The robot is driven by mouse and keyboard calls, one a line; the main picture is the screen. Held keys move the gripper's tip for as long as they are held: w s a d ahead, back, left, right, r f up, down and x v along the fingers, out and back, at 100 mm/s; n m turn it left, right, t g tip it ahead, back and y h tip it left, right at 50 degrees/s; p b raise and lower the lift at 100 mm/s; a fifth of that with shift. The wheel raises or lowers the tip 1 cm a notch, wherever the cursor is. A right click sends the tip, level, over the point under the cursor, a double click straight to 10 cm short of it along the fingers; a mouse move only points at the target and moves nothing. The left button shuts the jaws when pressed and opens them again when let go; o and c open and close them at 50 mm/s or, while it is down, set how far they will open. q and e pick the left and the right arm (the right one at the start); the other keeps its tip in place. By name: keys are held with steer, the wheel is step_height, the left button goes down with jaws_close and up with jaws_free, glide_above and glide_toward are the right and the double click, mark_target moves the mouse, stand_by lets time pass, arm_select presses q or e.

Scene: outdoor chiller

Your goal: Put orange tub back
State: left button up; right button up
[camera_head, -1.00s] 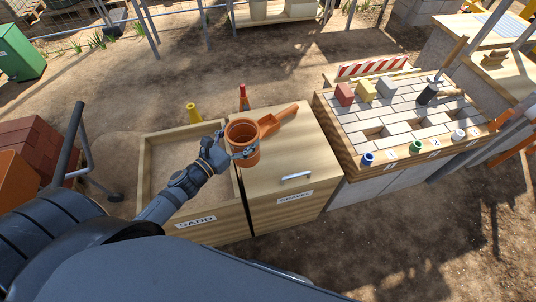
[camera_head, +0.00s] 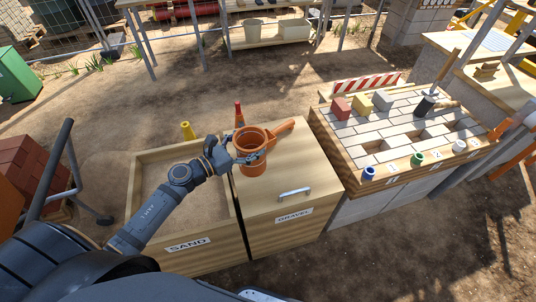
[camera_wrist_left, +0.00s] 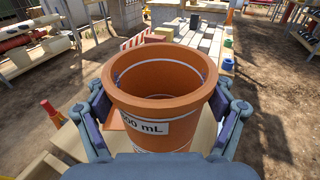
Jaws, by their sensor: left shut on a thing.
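The orange tub (camera_head: 253,165) is upright over the wooden lid of the gravel box (camera_head: 311,174); I cannot tell whether its base touches the lid. In the left wrist view the tub (camera_wrist_left: 155,95) fills the middle, open at the top, with a white label ending in "00 mL". An orange scoop (camera_head: 281,130) lies on the lid just behind the tub, partly hidden by it. My right gripper is not in view.
The open sand box (camera_head: 152,222) stands left of the gravel box. A block-topped bench (camera_head: 390,134) with coloured blocks and small cups is at the right.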

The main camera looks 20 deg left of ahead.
arm_select(q)
steer(key=x, duration=0.2)
steer(key=shift+w+d+f, duration=0.1)
steer(key=shift+w+d, duration=0.15)
steer(key=w+d+f+b, duration=0.2)
steer(key=w+f, duration=0.1)
steer(key=f, duration=0.6)
steer(key=shift+w+d+f, duration=0.3)
steer(key=shift+w+d, duration=0.05)
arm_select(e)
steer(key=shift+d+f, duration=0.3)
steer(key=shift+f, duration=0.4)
arm_select(q)
steer(key=shift+f, duration=0.2)
steer(key=o, duration=1.7)
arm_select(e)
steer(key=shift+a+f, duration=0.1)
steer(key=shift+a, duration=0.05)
arm_select(q)
steer(key=shift+r, duration=0.1)
